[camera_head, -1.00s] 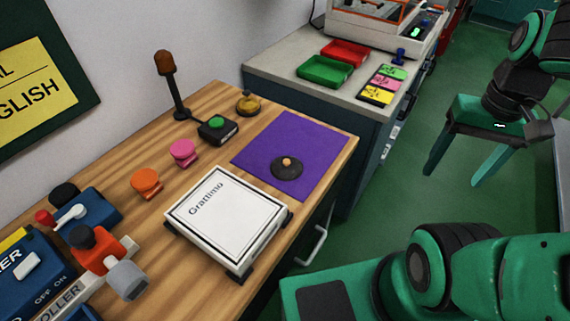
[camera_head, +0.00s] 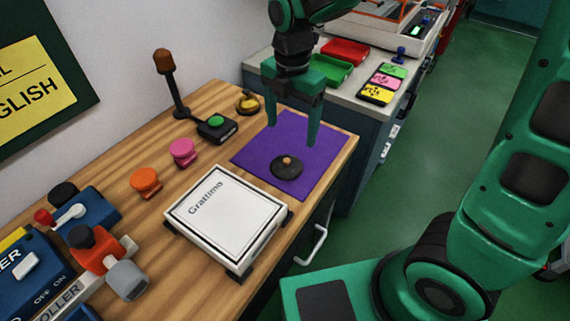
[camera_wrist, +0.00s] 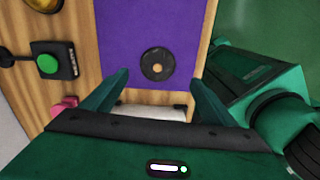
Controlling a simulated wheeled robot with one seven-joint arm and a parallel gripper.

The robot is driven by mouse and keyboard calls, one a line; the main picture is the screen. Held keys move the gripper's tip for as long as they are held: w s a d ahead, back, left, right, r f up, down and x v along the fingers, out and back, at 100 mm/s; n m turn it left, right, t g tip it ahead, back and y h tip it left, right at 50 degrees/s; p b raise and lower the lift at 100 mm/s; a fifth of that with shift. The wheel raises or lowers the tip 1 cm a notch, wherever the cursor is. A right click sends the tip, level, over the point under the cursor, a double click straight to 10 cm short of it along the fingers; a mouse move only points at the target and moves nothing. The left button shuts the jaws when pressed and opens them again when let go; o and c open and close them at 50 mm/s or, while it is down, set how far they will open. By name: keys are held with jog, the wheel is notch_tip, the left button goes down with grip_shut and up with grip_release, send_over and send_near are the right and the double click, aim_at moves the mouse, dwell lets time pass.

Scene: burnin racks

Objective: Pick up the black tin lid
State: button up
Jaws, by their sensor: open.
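The black tin lid (camera_head: 287,167) is a dark round disc with a small orange-brown knob in its middle. It lies flat on the purple mat (camera_head: 252,152), near the mat's front part, and shows whole in the wrist view (camera_wrist: 158,64). My gripper (camera_head: 291,141) is open and empty, pointing down above the mat. Its two green fingers (camera_wrist: 160,78) stand well apart in the wrist view, with the lid seen between and beyond their tips. The gripper is apart from the lid.
A white box labelled Grattimo (camera_head: 228,212) stands beside the mat. A green button box (camera_head: 217,128), a brass object (camera_head: 249,103), a pink knob (camera_head: 183,152) and an orange knob (camera_head: 146,181) are on the wooden table. Green (camera_head: 325,71) and red trays (camera_head: 346,51) sit on the counter behind.

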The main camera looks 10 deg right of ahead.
aim_at(287, 160)
jog(key=shift+n, duration=0.4)
jog(key=f, duration=0.7)
jog(key=a+f, duration=0.1)
jog(key=f, duration=0.3)
jog(key=shift+s, duration=0.15)
jog(key=c, duration=1.1)
jog(key=shift+c, duration=0.2)
